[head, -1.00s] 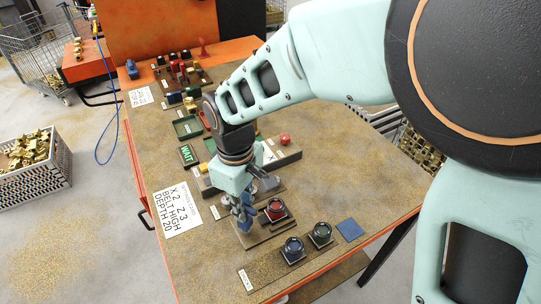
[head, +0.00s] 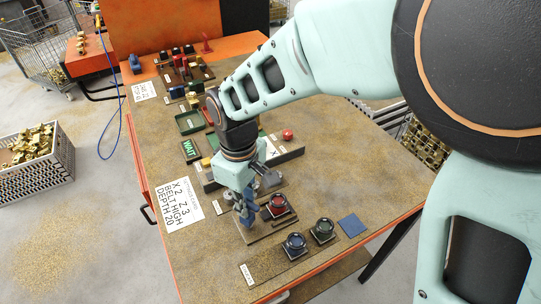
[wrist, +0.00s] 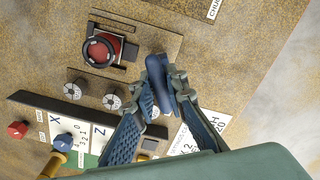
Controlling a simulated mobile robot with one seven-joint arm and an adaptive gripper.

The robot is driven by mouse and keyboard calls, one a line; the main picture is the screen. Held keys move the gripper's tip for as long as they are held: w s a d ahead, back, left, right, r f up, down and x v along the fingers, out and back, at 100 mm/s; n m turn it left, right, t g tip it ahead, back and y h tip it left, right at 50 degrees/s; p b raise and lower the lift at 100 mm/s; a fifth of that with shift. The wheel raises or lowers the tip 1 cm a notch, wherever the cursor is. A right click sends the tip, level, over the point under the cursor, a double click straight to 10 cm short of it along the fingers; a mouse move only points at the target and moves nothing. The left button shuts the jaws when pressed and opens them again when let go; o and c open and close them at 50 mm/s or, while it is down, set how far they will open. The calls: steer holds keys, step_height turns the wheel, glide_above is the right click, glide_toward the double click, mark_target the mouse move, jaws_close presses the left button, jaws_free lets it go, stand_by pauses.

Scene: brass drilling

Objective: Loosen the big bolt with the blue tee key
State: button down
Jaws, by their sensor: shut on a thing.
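My gripper (wrist: 163,88) is shut on a dark blue bar, which looks like the blue tee key (wrist: 166,98). The bar stands between the two fingertips in the wrist view. In the head view my gripper (head: 244,208) is low over a brown plate (head: 272,235), beside a red round part in a dark square holder (head: 277,206). The key's lower end is hidden, so I cannot tell whether it touches anything. I cannot make out the big bolt for certain.
A blue round part (head: 294,243) and a green one (head: 322,230) stand on a strip near the front edge. A block with dials (wrist: 75,142) and several small round dials (wrist: 112,101) are close by.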

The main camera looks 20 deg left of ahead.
steer(key=shift+f+b, duration=0.4)
steer(key=shift+f, duration=0.15)
stand_by(0.7)
steer(key=shift+n+p, duration=0.4)
steer(key=shift+n, duration=0.8)
